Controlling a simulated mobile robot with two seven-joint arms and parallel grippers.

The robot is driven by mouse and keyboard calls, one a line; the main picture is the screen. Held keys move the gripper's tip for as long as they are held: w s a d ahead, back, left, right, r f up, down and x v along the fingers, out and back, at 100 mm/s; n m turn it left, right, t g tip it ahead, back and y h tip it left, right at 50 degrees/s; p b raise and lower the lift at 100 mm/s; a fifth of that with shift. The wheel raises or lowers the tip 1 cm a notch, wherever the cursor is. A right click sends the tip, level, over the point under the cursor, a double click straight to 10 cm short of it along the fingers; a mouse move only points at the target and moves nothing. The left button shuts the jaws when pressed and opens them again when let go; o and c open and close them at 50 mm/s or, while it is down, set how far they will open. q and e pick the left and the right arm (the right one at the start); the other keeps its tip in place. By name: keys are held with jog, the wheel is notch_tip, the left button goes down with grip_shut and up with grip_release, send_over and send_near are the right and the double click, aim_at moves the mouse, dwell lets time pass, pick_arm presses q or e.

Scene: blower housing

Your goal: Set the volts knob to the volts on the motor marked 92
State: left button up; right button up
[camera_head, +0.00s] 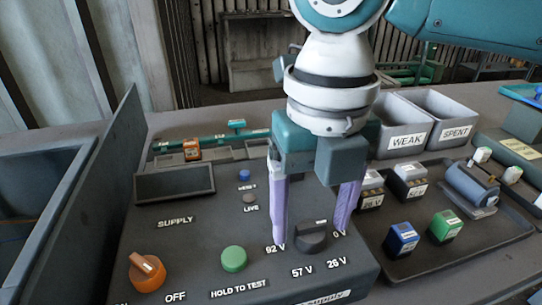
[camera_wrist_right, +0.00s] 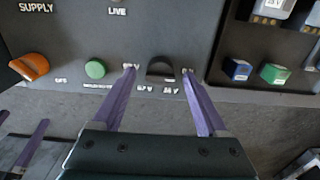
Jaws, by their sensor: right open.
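The dark volts knob (camera_head: 312,238) is on the sloped front of the supply panel, ringed by the marks 92 V, 57 V, 26 V and 0 V. I cannot tell which mark it points to. My right gripper (camera_head: 310,236) is open, pointing down, with one purple finger on each side of the knob. The right wrist view also shows the knob (camera_wrist_right: 160,68) between the fingertips; contact is unclear. A blue-grey motor (camera_head: 472,187) lies on the tray at right; its marking is unreadable. Purple fingers, apparently my left gripper's (camera_wrist_right: 30,145), show at the lower left of that view.
The panel has an orange switch (camera_head: 147,272), a green button (camera_head: 234,259) and a dark display (camera_head: 174,183). Blue (camera_head: 402,239) and green (camera_head: 445,226) blocks sit on the dark tray (camera_head: 455,256). Grey bins marked WEAK (camera_head: 407,141) and SPENT (camera_head: 456,132) stand behind.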

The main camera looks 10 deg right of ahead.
jog(key=shift+f, duration=0.25)
grip_shut()
dwell(0.5)
